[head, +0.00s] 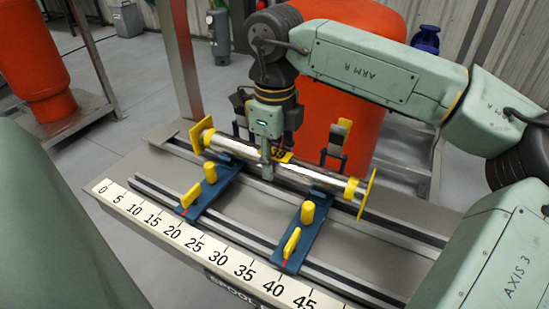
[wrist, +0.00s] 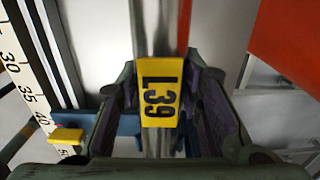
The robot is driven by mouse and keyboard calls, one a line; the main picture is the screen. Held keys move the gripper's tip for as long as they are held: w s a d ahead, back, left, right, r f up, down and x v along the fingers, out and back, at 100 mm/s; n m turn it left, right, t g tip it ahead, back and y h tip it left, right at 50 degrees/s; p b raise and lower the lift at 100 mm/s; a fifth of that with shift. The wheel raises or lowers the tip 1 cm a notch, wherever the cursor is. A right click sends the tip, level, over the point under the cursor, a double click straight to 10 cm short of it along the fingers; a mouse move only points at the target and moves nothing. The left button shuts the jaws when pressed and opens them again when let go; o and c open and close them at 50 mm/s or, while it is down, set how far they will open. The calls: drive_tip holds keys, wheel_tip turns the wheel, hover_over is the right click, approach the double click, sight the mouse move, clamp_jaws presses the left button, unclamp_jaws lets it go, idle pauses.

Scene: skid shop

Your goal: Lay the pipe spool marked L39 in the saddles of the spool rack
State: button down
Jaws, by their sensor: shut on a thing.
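The pipe spool (head: 310,178) is a silver pipe with a yellow flange at each end. It lies lengthwise over the spool rack (head: 160,165). Its yellow tag reads L39 in the wrist view (wrist: 161,93) and is partly hidden in the head view. My gripper (head: 267,168) points down and is shut on the spool near mid-length, with a finger on each side of the tag. The rack's two blue saddles, left (head: 213,191) and right (head: 303,233), pass under the pipe. I cannot tell whether the pipe touches them.
A numbered scale (head: 185,236) runs along the rack's front edge. A large orange vessel (head: 350,85) stands close behind the rack. Another orange vessel (head: 35,60) stands at left. The floor at upper left is mostly clear.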

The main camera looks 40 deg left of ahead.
drive_tip(key=c, duration=1)
unclamp_jaws()
drive_tip(key=shift+c, duration=0.2)
drive_tip(key=shift+f, duration=0.1)
drive_tip(key=shift+c, duration=0.6)
drive_tip(key=shift+r+p, duration=2.95)
drive_tip(key=shift+r, duration=1.15)
